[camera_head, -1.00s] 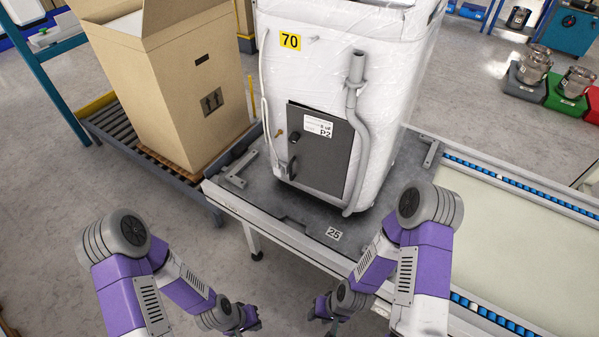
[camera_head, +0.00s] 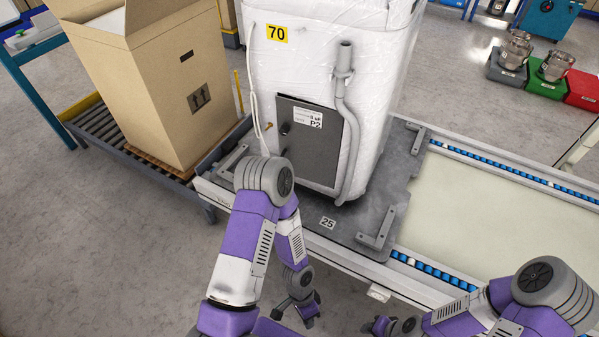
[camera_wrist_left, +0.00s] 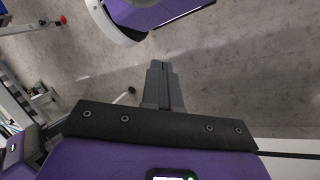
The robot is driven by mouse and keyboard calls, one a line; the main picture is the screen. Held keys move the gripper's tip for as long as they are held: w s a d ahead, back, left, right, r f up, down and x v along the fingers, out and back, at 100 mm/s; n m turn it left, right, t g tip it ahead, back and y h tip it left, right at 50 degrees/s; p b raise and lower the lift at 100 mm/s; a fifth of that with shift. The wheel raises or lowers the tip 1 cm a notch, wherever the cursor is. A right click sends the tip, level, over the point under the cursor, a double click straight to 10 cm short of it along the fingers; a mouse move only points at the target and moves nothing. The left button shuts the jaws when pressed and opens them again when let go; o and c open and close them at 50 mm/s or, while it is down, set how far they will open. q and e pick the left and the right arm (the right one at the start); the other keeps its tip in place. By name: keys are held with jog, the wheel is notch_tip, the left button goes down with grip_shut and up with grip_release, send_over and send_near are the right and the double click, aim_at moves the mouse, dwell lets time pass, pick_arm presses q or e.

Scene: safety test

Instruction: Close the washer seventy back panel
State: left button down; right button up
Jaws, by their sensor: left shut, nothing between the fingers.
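The white, film-wrapped washer (camera_head: 315,72) bears a yellow "70" label (camera_head: 277,33) and stands on a grey platform. Its dark grey back panel (camera_head: 318,153), with a black knob and white "P2" label, is on the side facing me. I cannot tell whether it lies flush; my left arm hides its lower left. My left gripper (camera_head: 299,309) is below the platform's front edge, shut and empty, apart from the panel. Its closed fingers also show in the left wrist view (camera_wrist_left: 160,68). My right gripper (camera_head: 372,326) is low at the bottom edge, apart from the washer; its jaws are unclear.
A grey hose (camera_head: 345,110) runs down the washer beside the panel. A large cardboard box (camera_head: 150,95) stands on a roller rack at left. The platform (camera_head: 335,222), marked "25", has metal brackets. A conveyor (camera_head: 500,205) extends right. Floor is clear in front at left.

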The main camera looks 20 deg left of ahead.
pick_arm(q)
jog(key=w+a+r+m+y+p, duration=0.1)
jog(key=w+a+r+m+y, duration=0.15)
jog(key=a+m+y, duration=0.65)
jog(key=w+a+r+m+y+p, duration=0.1)
jog(key=w+a+m+y, duration=0.45)
jog(key=m, duration=0.75)
jog(key=w+r+m+t+y, duration=0.5)
jog(key=w+r+m+t, duration=0.9)
jog(key=w, duration=0.4)
jog(key=w+a+g+b, duration=0.1)
jog(key=w+a+b, duration=0.1)
jog(key=w+a, duration=0.6)
jog(key=shift+w+a+r+n+g+h, duration=0.2)
jog(key=shift+w+a+n+g+h, duration=0.15)
jog(key=shift+a, duration=0.45)
jog(key=shift+s, duration=0.1)
